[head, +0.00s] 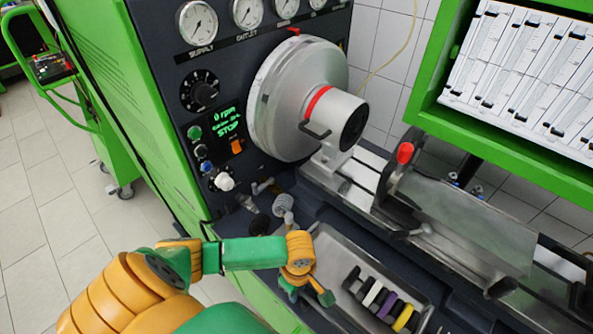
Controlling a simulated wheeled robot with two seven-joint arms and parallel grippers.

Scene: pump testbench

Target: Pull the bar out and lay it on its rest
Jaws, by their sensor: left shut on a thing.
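My left gripper (309,292) is low in the middle of the head view, over the left end of a grey metal tray. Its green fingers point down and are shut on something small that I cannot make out. I cannot tell for sure which part is the bar. A black bent handle (315,131) sticks out beside the red-ringed silver hub of the round housing (299,98), well above my gripper. My right gripper is not in view.
The tray (352,254) holds several rings, dark, white, purple and yellow (403,318). Behind it stand a rail with a red knob (405,152) and a clear guard (465,220). A gauge panel (215,115) is at the upper left, a green-framed rack (440,118) at the upper right.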

